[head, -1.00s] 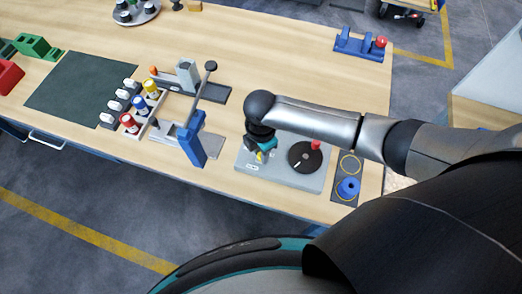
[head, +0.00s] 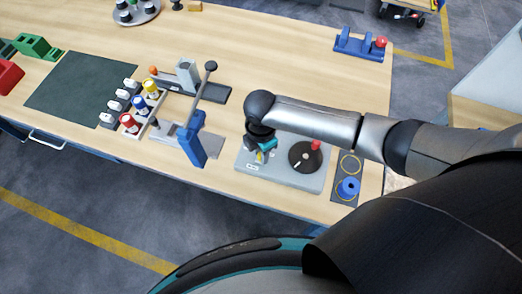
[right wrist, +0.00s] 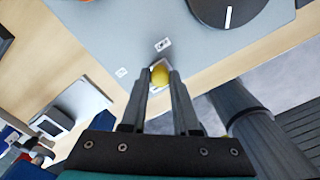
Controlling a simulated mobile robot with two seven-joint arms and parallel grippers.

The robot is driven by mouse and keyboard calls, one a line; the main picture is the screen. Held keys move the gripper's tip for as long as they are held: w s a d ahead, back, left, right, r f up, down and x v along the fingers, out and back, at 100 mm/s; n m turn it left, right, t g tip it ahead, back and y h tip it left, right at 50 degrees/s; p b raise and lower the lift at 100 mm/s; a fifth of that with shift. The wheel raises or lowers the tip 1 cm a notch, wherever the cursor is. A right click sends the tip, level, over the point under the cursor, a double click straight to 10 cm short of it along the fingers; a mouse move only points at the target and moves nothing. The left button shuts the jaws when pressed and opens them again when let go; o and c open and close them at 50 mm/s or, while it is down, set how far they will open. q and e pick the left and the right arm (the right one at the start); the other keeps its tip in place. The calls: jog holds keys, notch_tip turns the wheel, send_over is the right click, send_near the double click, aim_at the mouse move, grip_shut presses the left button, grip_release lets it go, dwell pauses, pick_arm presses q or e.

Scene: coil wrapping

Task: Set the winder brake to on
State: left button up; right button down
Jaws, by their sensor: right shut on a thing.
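The winder is a grey base plate (head: 300,180) near the table's front edge, with a black disc (head: 303,158) that carries a red knob (head: 316,145). My right gripper (head: 263,154) points down over the left part of the plate. It is shut on a small yellow knob, the brake's handle, which shows between the fingertips in the right wrist view (right wrist: 159,75). The gripper hides most of the brake in the head view. Small white labels (right wrist: 163,44) lie on the plate near the knob. I cannot read them. My left gripper is not in view.
A blue spool-like part (head: 348,187) sits on a dark pad right of the winder. A stand with a blue block (head: 192,148) and a tall lever is to the left, beside red, blue and yellow spools (head: 141,103).

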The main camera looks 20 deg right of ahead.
aim_at(249, 157)
jog(key=shift+w+a+b, duration=0.2)
jog(key=shift+w+a, duration=0.3)
jog(key=shift+a, duration=0.25)
jog(key=shift+w+a+b, duration=0.15)
jog(key=shift+w+a, duration=0.3)
jog(key=shift+a, duration=0.3)
jog(key=c, duration=0.7)
grip_release()
jog(key=shift+w+a, duration=0.1)
jog(key=shift+o, duration=0.2)
notch_tip(249, 157, up, 15)
jog(key=p, duration=0.1)
jog(key=shift+r, duration=0.15)
